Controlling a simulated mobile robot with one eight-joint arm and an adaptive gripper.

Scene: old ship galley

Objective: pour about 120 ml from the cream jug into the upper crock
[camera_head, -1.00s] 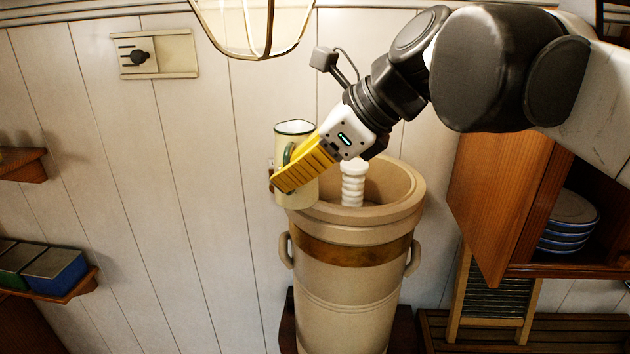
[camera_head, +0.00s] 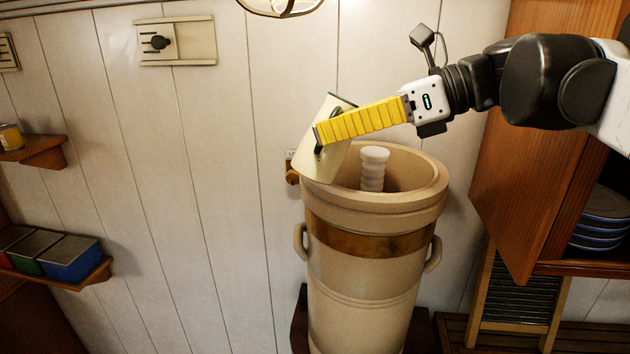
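The cream jug (camera_head: 318,150), pale with a dark green edge and handle, is tilted, its top leaning right. It is at the left rim of the upper crock (camera_head: 420,205), overlapping that rim in the view; I cannot tell if they touch. My gripper (camera_head: 318,135) reaches in from the right, its yellow fingers shut on the jug at the handle. The fingers hide part of the jug. The jug's inside is not visible and no stream of liquid can be made out. The crock is open, beige, with a brown band, and a white ribbed column (camera_head: 373,170) stands inside it.
A wooden cupboard door (camera_head: 525,140) stands open at the right, near blue-rimmed plates (camera_head: 600,225). A washboard (camera_head: 518,290) leans below. Small shelves with coloured tins (camera_head: 70,258) are at the left. A lamp (camera_head: 280,5) hangs above.

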